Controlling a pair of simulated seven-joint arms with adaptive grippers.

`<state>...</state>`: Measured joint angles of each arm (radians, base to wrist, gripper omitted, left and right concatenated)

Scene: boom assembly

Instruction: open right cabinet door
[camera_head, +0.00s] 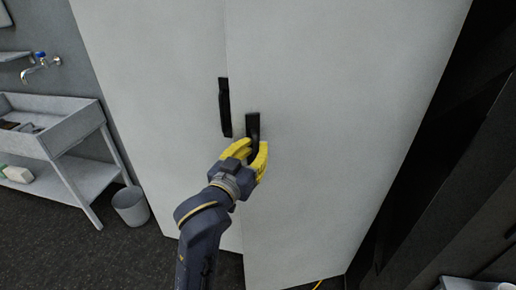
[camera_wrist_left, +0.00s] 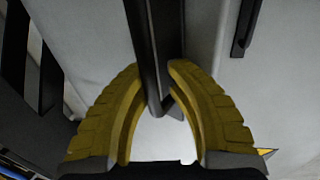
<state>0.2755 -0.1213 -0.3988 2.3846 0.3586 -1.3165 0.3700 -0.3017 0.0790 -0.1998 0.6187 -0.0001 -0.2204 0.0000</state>
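The right cabinet door (camera_head: 330,120) is a tall pale grey panel with a black vertical handle (camera_head: 253,122) near its left edge. Its lower left corner stands out in front of the left door, so it looks slightly ajar. My left gripper (camera_head: 252,148) has yellow fingers at the lower part of this handle. In the left wrist view the fingertips (camera_wrist_left: 153,68) close in on both sides of the dark handle (camera_wrist_left: 150,35), whose lower end shows between them. The fingers hide part of the handle in the head view. My right gripper is not in view.
The left door (camera_head: 160,90) has its own black handle (camera_head: 225,107), close to my gripper's upper left. A sink stand (camera_head: 70,130) and a grey bin (camera_head: 130,206) stand at left. Dark structure lies right of the cabinet. Some dark floor (camera_head: 110,255) is clear.

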